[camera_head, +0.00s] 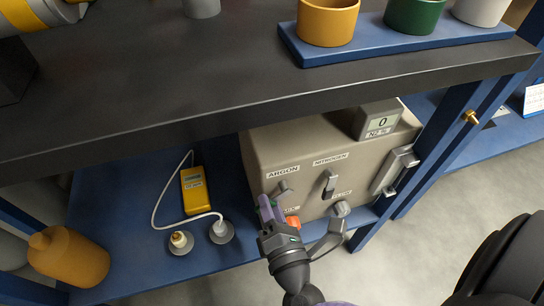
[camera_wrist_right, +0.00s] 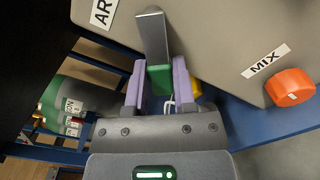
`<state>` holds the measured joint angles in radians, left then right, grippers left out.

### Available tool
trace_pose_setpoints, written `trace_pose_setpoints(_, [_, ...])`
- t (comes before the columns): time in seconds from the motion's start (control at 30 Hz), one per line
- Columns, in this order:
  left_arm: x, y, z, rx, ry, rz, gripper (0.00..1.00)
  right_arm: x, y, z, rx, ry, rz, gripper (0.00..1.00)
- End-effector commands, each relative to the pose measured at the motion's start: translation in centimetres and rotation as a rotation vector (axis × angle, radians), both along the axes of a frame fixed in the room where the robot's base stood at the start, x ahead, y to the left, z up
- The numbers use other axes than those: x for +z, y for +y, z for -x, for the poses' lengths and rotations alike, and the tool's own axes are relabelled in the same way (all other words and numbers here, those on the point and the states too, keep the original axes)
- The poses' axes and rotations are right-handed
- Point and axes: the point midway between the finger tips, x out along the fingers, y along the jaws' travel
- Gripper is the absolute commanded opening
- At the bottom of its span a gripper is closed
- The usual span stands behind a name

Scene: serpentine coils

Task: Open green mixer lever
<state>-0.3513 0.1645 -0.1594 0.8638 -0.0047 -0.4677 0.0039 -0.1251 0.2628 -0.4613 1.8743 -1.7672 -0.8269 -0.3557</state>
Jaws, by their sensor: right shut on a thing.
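The gas mixer (camera_head: 330,150) is a beige box on the blue lower shelf. Its front has an ARGON lever, a NITROGEN lever (camera_head: 329,184), an orange MIX knob (camera_head: 293,221) and a FLOW knob (camera_head: 341,208). In the wrist view, the lever beside the AR label has a grey arm (camera_wrist_right: 153,36) and a green end (camera_wrist_right: 160,79). My right gripper (camera_head: 268,206) is at the left of the mixer front. In the wrist view its purple fingers (camera_wrist_right: 159,72) are shut on the green end. The fingers partly hide it. My left gripper is not in view.
A dark tabletop (camera_head: 170,95) overhangs the shelf; a blue tray (camera_head: 400,45) holds cups. A blue post (camera_head: 432,165) rises at the right. Open floor shows at lower right.

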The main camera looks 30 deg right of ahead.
Motion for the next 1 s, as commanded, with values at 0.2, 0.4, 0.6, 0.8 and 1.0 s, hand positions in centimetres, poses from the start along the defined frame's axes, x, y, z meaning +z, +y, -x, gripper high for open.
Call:
trace_pose_setpoints(0.2, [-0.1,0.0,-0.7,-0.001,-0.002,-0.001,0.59,0.6,0.4,-0.1,0.001,-0.055,-0.193,0.0])
trace_pose_setpoints(0.4, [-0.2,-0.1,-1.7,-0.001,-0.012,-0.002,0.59,1.3,0.7,-0.2,0.001,-0.103,-0.359,0.0])
trace_pose_setpoints(0.6, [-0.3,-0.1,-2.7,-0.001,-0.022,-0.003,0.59,1.8,0.8,-0.2,0.002,-0.14,-0.492,0.0])
trace_pose_setpoints(0.8, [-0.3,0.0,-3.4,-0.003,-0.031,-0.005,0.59,2.2,0.8,-0.2,0.001,-0.167,-0.583,0.0])
trace_pose_setpoints(1.0, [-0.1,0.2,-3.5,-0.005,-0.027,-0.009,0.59,2.4,0.8,-0.3,0.001,-0.181,-0.632,0.0])
